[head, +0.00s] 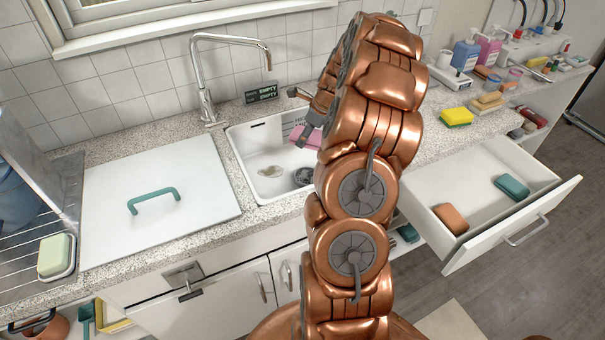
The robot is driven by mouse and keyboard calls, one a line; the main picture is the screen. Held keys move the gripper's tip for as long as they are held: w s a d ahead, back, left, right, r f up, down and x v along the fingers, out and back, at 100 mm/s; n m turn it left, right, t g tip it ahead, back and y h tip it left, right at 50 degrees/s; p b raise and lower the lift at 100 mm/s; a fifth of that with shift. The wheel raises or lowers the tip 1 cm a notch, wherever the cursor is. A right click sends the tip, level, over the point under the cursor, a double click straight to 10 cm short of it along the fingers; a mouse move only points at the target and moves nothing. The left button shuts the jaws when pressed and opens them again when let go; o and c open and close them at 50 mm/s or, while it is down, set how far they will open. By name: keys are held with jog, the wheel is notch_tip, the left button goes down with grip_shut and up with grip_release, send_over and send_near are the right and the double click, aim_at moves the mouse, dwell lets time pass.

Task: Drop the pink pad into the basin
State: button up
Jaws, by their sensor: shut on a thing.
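The pink pad (311,140) shows beside my gripper's grey fingers, over the white basin (246,158). My gripper (307,131) is shut on the pad; my copper arm hides part of the pad and the right side of the basin. The basin is set in the speckled counter. A beige patch and a dark round drain show on its floor. I cannot tell the exact height of the pad above the floor.
A chrome faucet (206,85) stands behind the basin. A white cover with a green handle (153,200) lies to the left. A yellow sponge (456,117) is on the counter at right. An open drawer (470,222) juts out at right, holding two pads.

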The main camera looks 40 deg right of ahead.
jog(key=shift+f, duration=0.2)
jog(key=o, duration=1.2)
jog(key=v, duration=1.2)
